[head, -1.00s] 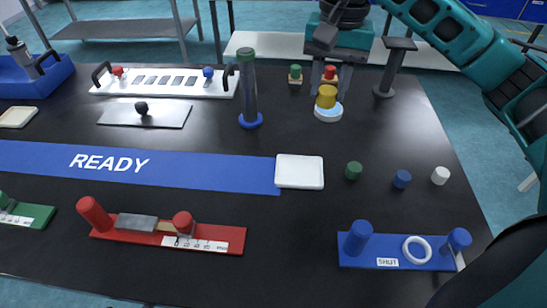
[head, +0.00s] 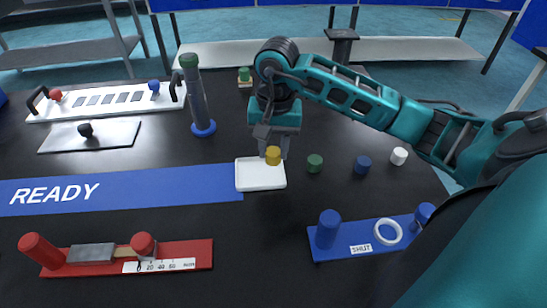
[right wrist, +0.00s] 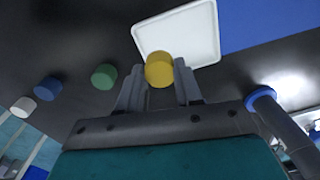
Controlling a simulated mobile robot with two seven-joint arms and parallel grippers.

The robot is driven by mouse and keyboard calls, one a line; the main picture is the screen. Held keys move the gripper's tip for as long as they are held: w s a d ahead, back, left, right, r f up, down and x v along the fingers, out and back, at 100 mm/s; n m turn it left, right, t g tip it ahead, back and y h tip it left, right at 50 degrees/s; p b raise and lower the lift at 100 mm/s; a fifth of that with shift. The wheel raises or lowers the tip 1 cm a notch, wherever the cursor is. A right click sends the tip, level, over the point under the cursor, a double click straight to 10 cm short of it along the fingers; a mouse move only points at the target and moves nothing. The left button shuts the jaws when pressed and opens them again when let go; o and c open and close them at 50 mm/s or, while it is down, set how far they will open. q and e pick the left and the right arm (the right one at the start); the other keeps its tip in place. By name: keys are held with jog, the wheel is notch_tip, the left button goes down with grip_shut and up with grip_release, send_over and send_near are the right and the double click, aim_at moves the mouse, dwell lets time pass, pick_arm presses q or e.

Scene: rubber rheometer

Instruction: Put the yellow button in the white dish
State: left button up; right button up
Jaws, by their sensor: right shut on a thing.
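The yellow button (head: 273,155) is held between the fingertips of my right gripper (head: 273,149). It appears over the back right part of the white dish (head: 248,181), a flat square tray at the end of the blue READY strip. In the right wrist view the yellow button (right wrist: 160,69) sits between the two grey fingers and overlaps one edge of the dish (right wrist: 195,30). How high it is above the dish I cannot tell exactly. My left gripper is not in view.
Green (head: 315,163), blue (head: 362,165) and white (head: 398,155) buttons stand right of the dish. A blue-based column (head: 198,100) stands behind it. A red gauge board (head: 190,254) and a blue SHUT board (head: 345,252) lie in front, with bare table between.

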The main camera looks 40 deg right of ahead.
aim_at(274, 151)
jog(key=shift+f, duration=1.75)
jog(key=shift+f+b, duration=0.25)
jog(key=shift+b, duration=0.1)
jog(key=o, duration=1)
jog(key=shift+r, duration=0.1)
notch_tip(274, 151, up, 12)
jog(key=shift+s+d+r+p, duration=0.1)
jog(key=shift+r+p, duration=0.05)
jog(key=shift+p, duration=0.45)
